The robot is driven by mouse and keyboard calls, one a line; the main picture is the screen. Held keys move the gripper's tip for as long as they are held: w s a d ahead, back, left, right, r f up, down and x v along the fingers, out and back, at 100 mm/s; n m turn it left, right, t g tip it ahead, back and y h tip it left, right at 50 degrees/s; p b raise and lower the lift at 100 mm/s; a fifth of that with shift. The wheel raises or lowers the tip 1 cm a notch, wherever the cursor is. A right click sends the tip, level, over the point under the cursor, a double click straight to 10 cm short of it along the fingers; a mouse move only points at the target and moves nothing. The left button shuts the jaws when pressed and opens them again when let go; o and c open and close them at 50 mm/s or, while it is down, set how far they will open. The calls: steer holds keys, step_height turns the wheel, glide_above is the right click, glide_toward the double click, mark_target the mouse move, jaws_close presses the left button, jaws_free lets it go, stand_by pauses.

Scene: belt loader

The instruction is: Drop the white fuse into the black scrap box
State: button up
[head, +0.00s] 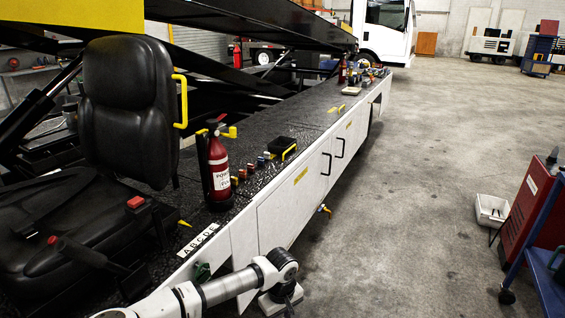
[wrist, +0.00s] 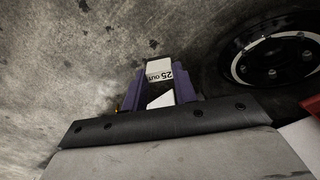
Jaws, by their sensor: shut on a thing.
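My gripper (wrist: 159,82) shows in the wrist view with two purple fingers closed on the white fuse (wrist: 160,70). The fuse has dark lettering that seems to read "25 OUT". In the head view my gripper (head: 284,300) is at the bottom centre, low beside the loader's white side panels; its fingers and the fuse cannot be made out there. A small open black box (head: 281,147), which looks like the scrap box, sits on the loader's dark deck, beyond the fire extinguisher and well away from my gripper.
A red fire extinguisher (head: 218,168) stands on the deck near a row of small coloured parts (head: 252,168). A yellow handle (head: 289,152) is beside the black box. The black seat (head: 128,110) is at left. A wheel (wrist: 272,55) shows in the wrist view. Concrete floor at right is mostly clear.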

steer(key=s+f+m, duration=0.3)
steer(key=f+m, duration=0.3)
steer(key=shift+s+d+f+m, duration=0.2)
steer(key=shift+f+m, duration=0.1)
steer(key=shift+m, duration=0.1)
steer(key=shift+f, duration=0.1)
